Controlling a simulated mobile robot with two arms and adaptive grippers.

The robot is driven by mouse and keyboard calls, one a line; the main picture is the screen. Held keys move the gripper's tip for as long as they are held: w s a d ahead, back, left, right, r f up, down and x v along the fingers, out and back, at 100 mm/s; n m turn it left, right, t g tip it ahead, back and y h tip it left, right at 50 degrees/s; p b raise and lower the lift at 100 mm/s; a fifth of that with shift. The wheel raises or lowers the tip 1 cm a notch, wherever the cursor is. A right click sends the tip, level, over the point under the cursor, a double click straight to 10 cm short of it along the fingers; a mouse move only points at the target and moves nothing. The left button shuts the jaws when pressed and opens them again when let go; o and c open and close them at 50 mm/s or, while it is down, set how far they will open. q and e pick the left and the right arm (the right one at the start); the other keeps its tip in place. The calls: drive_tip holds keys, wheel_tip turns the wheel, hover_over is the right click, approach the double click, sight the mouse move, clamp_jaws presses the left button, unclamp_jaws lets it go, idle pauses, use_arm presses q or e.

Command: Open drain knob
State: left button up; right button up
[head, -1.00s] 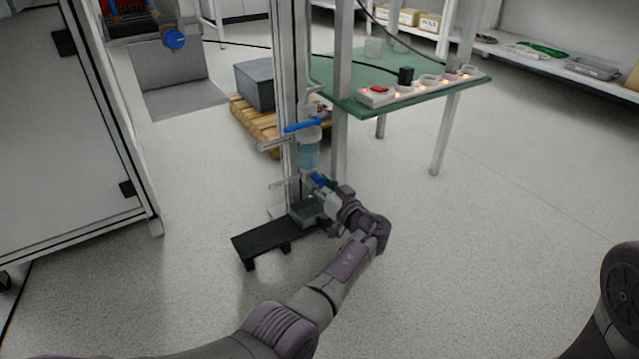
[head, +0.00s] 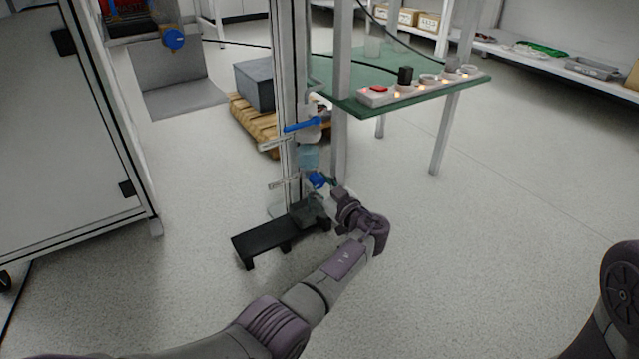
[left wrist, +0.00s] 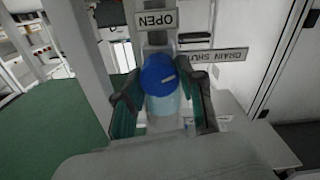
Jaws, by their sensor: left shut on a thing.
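The blue drain knob (head: 317,180) is low on the metal column, under a clear vessel (head: 307,157) with light blue contents. In the left wrist view the round blue knob (left wrist: 158,73) sits between my two fingers. My left gripper (head: 326,186) is shut on it. A white "OPEN" label (left wrist: 156,19) shows upside down above the knob, and a "DRAIN SHUT" label (left wrist: 213,55) is to its right. The knob's pale line mark is tilted. My right gripper is out of view.
A blue-handled valve (head: 302,125) is higher on the column. A black low stand (head: 262,240) is below my left gripper. A green table (head: 430,97) with a switch strip stands behind to the right. The floor at right is clear.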

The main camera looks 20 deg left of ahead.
sight(313, 145)
use_arm(q)
drive_tip(key=shift+n, duration=1.1)
drive_tip(key=o, duration=1.1)
drive_tip(key=shift+o, duration=0.2)
drive_tip(key=shift+r, duration=0.1)
wheel_tip(313, 145, up, 10)
drive_tip(key=shift+f, duration=0.1)
